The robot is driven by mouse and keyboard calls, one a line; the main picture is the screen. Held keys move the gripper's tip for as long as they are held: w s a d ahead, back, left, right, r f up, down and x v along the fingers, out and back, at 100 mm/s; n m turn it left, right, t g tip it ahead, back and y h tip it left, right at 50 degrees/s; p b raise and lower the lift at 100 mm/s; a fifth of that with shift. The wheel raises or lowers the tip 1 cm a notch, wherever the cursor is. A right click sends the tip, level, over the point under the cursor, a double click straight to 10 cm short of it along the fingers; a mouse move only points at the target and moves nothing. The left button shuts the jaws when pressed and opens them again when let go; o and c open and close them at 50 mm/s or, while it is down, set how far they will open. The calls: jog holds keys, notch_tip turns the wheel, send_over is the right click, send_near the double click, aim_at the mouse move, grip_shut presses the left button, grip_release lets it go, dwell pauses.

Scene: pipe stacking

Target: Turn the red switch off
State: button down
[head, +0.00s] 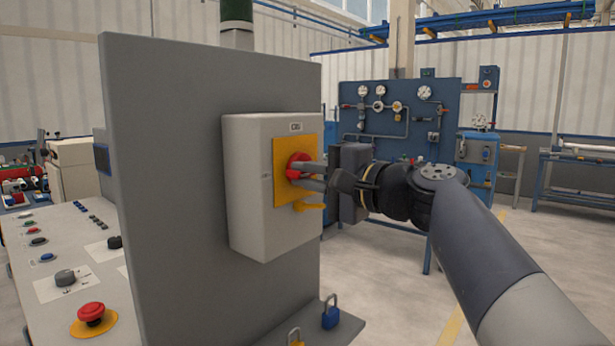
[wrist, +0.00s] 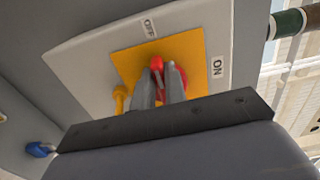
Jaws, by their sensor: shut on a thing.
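The red switch (head: 298,166) is a round rotary knob on a yellow plate (head: 284,192), on the front of a light grey box (head: 250,190). In the wrist view the red switch (wrist: 156,63) shows between and beside my fingers. An OFF label (wrist: 149,28) is above the plate and an ON label (wrist: 217,67) is to its right. The visible red end is on the OFF label side; the fingers hide the rest of the handle. My gripper (head: 304,174) reaches in from the right, shut on the switch handle.
The box is on an upright grey panel (head: 170,150). A yellow tab (head: 308,206) sticks out below the switch. A blue padlock (head: 330,313) is on the ledge below. A control desk with a red emergency button (head: 91,312) is at left. Open floor lies behind my arm.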

jog(key=shift+f, duration=0.1)
jog(key=c, duration=1.5)
grip_release()
jog(key=shift+o, duration=0.2)
jog(key=v, duration=1)
jog(key=shift+s+d, duration=0.25)
jog(key=shift+d, duration=0.05)
jog(key=x, duration=1.1)
jog(key=shift+d, duration=0.1)
